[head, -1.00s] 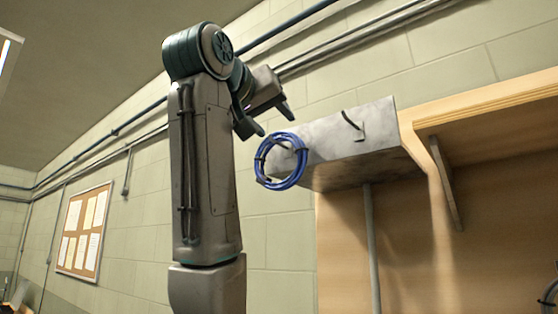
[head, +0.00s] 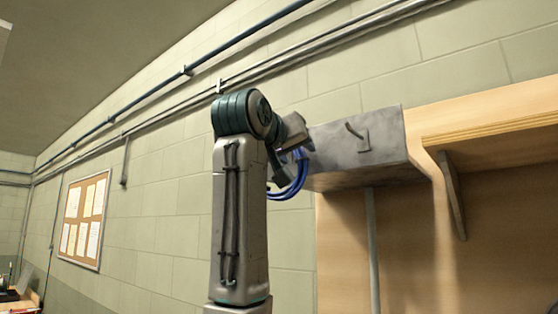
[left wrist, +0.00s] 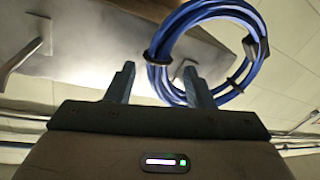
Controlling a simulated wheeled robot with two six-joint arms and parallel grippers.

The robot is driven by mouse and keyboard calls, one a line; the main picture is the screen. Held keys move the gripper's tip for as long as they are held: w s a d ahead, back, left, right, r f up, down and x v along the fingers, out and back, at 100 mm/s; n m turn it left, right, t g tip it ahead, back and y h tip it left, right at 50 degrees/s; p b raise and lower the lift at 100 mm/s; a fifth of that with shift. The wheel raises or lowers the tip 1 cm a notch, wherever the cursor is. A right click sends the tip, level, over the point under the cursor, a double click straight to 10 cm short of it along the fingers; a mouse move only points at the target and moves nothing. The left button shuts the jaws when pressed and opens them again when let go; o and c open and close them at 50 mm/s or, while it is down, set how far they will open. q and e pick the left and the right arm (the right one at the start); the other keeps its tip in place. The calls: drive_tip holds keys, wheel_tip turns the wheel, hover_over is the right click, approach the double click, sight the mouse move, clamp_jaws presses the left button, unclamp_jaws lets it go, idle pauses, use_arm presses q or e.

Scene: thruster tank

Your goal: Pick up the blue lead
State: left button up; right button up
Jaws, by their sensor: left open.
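The blue lead (head: 300,178) is a coil hanging at the left end of a grey metal bracket, partly hidden behind my left gripper (head: 291,163). In the left wrist view the coil (left wrist: 172,42) has black ties and fills the upper right. My left gripper (left wrist: 157,72) is open there. The coil's left side shows between the two fingers, and the right finger overlaps the coil's lower part. I cannot tell whether either finger touches it. A hook end shows beside the right fingertip. My right gripper is not in view.
The grey bracket (head: 350,160) carries another, bare hook (head: 357,137). A wooden shelf (head: 490,115) with a brace stands to the right. Pipes run along the block wall, and a notice board (head: 83,222) hangs at the left.

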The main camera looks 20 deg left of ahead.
use_arm(q)
drive_tip(key=shift+w, duration=0.2)
drive_tip(key=shift+s, duration=0.15)
drive_tip(key=shift+s, duration=0.15)
drive_tip(key=c, duration=1)
drive_tip(key=shift+w, duration=0.2)
clamp_jaws()
drive_tip(key=shift+s+r, duration=0.1)
drive_tip(key=shift+r, duration=0.05)
